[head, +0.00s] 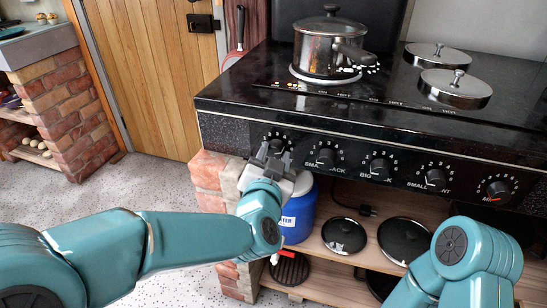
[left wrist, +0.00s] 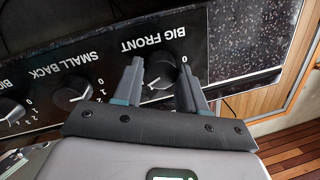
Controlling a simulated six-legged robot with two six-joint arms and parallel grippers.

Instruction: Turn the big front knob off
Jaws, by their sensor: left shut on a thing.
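The big front knob (left wrist: 161,74) is a dark round knob on the black stove panel, below upside-down "BIG FRONT" lettering in the left wrist view. My left gripper (left wrist: 161,68) has one finger on each side of it and is shut on it. In the head view the left gripper (head: 268,152) is at the leftmost knob and hides most of it. The pointer's exact setting cannot be read. My right arm shows at the lower right of the head view, but its gripper is not in view.
The small back knob (head: 324,156), big back knob (head: 377,167), small front knob (head: 434,177) and another knob (head: 497,189) continue rightward. A steel pot (head: 328,45) stands on the stove top (head: 230,95). A blue container (head: 299,215) and dark lids (head: 344,236) sit below.

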